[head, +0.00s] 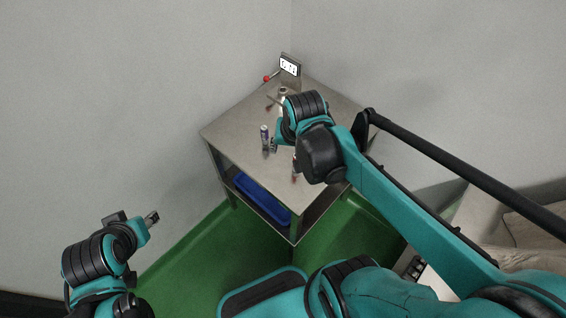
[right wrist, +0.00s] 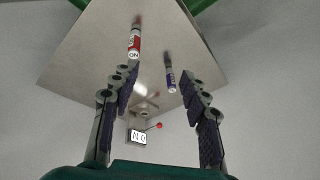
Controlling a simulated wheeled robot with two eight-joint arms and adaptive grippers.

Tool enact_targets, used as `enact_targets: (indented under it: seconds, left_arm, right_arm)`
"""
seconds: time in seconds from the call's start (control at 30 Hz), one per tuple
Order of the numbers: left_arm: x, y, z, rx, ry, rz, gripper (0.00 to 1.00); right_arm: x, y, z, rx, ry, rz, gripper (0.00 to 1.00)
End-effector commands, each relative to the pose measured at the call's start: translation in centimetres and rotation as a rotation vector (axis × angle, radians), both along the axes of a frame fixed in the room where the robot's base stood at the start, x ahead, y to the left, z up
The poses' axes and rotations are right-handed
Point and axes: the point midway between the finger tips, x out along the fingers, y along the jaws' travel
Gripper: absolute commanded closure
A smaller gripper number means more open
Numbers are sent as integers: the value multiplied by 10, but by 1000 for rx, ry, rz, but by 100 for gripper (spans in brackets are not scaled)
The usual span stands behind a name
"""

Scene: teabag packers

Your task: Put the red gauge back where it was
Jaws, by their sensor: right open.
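The red gauge (right wrist: 134,45), a slim cylinder with a red and white label, stands on the table beyond the left fingertip in the right wrist view. In the head view it shows only partly (head: 295,166), beside my right wrist. A similar blue and white gauge (right wrist: 170,78) appears between the fingers in the right wrist view; it also stands left of my arm in the head view (head: 265,138). My right gripper (right wrist: 158,76) is open and empty above the table. My left gripper (head: 152,217) is away from the table at lower left; its jaw opening is unclear.
The grey table (head: 232,137) stands in the room's corner. A device with a white sign (head: 289,67) and a red-knobbed lever (head: 266,79) is at its back. A blue bin (head: 262,198) sits on the lower shelf. The table's left part is clear.

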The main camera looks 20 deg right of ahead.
Motion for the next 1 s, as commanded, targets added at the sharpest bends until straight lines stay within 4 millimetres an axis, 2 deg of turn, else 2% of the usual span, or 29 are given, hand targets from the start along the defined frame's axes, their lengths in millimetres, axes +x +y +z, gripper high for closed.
enact_targets:
  seconds: [0.03,0.1,0.3,0.5,1.0]
  left_arm:
    - [0,0,0,0,0,0,60]
    - [0,0,0,0,0,0,60]
    - [0,0,0,0,0,0,60]
    - [0,0,0,0,0,0,60]
    - [0,0,0,0,0,0,60]
  right_arm:
    - [-13,9,5,-29,-43,83,55]
    - [-26,19,11,-73,-103,193,55]
    - [-48,36,17,-174,-222,407,55]
    - [-54,40,18,-210,-257,471,55]
    - [-54,40,18,-209,-257,470,55]
